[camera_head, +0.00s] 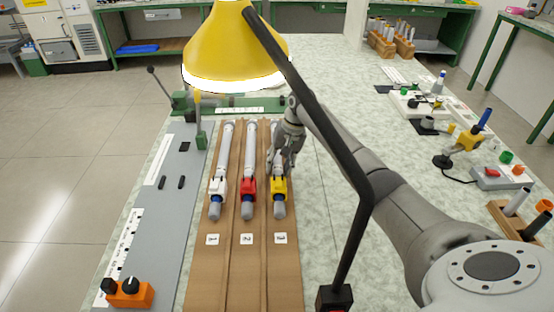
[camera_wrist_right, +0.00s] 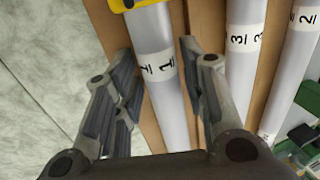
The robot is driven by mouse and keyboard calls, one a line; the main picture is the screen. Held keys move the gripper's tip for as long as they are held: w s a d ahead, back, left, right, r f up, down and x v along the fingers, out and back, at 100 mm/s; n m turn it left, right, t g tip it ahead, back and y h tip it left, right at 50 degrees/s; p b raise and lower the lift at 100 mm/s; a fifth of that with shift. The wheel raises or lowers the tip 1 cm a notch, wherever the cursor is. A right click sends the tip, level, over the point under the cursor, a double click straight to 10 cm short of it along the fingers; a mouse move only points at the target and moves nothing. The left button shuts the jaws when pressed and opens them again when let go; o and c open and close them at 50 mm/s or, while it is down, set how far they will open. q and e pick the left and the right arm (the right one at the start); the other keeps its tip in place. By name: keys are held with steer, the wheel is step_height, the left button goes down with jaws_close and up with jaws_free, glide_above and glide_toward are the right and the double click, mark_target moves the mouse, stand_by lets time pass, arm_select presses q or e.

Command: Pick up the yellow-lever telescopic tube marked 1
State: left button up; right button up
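The telescopic tube with a yellow lever (camera_head: 279,186) lies in the rightmost lane of the wooden rack in the head view. In the right wrist view its tube (camera_wrist_right: 165,85) carries the mark 1, with part of the yellow lever (camera_wrist_right: 145,4) at the top edge. My right gripper (camera_head: 287,160) is over this tube, behind the lever. Its fingers (camera_wrist_right: 158,52) are open on either side of the tube, with a gap at both sides. My left gripper is not in view.
Tubes with a red lever (camera_head: 248,186) and a white lever (camera_head: 217,187) lie to the left. The wrist view shows tubes marked 3 (camera_wrist_right: 243,50) and 2 (camera_wrist_right: 300,60). The wooden rack (camera_head: 245,285) has lane cards. A yellow lamp (camera_head: 232,45) hangs in front, hiding part of the background.

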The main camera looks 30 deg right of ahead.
steer(key=shift+c, duration=0.2)
steer(key=c, duration=0.5)
